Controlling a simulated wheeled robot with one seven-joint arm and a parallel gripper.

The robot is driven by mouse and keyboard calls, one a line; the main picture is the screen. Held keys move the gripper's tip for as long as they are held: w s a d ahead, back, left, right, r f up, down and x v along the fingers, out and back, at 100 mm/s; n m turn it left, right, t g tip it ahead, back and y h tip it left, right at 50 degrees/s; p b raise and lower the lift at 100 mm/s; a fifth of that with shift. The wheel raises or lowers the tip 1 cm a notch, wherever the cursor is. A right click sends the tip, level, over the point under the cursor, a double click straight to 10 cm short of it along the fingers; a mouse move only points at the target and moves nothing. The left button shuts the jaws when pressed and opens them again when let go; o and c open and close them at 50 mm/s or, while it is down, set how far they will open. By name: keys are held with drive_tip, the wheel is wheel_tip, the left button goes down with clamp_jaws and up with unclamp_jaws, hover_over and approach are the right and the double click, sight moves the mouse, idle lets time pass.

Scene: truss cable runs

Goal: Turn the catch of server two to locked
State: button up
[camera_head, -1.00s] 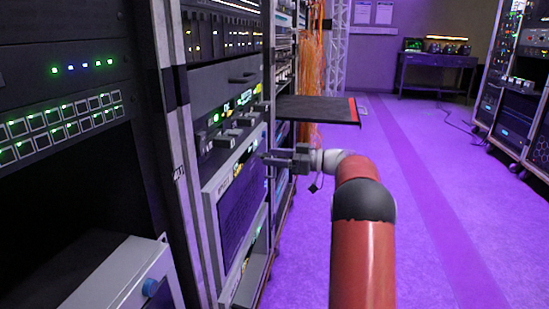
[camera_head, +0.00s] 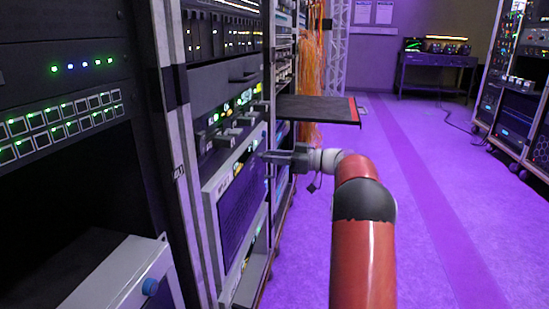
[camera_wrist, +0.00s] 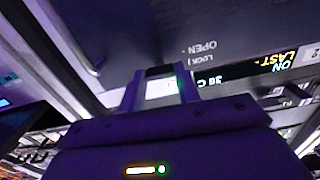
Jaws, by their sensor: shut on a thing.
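My gripper (camera_head: 268,157) reaches left to the front of the rack, at the right edge of a grey-framed server with a dark mesh front (camera_head: 240,198). In the wrist view its two fingers (camera_wrist: 160,88) stand against a dark panel (camera_wrist: 140,35), either side of a small dark piece that looks like the catch (camera_wrist: 159,70). My gripper is shut on it. The words OPEN and LOCK (camera_wrist: 201,53) appear upside down just beside the fingers. The catch's exact angle is mostly hidden by the fingers. No server number is readable.
A shelf with a red edge (camera_head: 315,110) juts out of the rack beyond my gripper. Orange cables (camera_head: 312,55) hang behind it. A lit display (camera_wrist: 250,72) is right of the fingers. The purple floor (camera_head: 450,200) to the right is clear. Another rack (camera_head: 515,90) stands at far right.

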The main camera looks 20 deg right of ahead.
drive_tip(key=shift+m+p, duration=3.25)
drive_tip(key=shift+m, duration=5.45)
drive_tip(key=o, duration=1)
drive_tip(key=v, duration=0.8)
